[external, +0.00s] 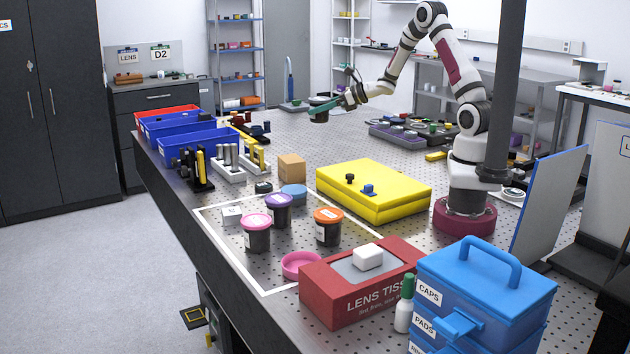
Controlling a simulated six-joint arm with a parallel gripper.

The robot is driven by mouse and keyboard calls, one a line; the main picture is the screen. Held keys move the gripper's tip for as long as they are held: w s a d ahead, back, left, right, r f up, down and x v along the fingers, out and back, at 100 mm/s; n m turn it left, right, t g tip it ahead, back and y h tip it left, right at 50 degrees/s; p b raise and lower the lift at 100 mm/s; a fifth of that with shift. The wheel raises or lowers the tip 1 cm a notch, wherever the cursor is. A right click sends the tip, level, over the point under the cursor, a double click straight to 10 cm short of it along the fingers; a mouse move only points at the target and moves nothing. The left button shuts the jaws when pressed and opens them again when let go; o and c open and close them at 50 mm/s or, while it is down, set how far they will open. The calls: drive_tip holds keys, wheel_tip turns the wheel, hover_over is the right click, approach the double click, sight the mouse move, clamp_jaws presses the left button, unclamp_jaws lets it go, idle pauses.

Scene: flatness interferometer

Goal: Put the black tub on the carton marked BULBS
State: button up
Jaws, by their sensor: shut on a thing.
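My gripper (325,106) is at the end of the raised arm, above the far middle of the table. It is shut on a small dark thing, which looks like the black tub (319,116); the teal fingers cover part of it. A small brown carton (291,169) stands on the table, nearer the camera and to the left of my gripper. No BULBS mark can be read on it from here. My gripper is well apart from this carton.
Dark tubs with pink (256,232), purple (278,210) and orange (328,227) lids stand in a white-outlined area. A yellow case (375,196) lies right of the carton. Blue bins (198,145) and black-and-yellow holders (195,170) stand left.

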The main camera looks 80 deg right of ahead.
drive_tip(key=shift+s+d, duration=0.15)
drive_tip(key=shift+s, duration=0.35)
drive_tip(key=w+a+f, duration=0.4)
drive_tip(key=w, duration=0.1)
drive_tip(key=w+a+f, duration=0.2)
drive_tip(key=w, duration=0.1)
drive_tip(key=shift+a+f, duration=0.2)
drive_tip(key=shift+a, duration=0.1)
drive_tip(key=shift+w+a+f, duration=0.1)
drive_tip(key=shift+w+f, duration=0.1)
drive_tip(key=shift+f, duration=0.9)
drive_tip(key=shift+w+a+f, duration=0.1)
drive_tip(key=shift+w+f, duration=0.05)
drive_tip(key=shift+f, duration=0.95)
drive_tip(key=shift+f, duration=0.1)
drive_tip(key=o, duration=1.3)
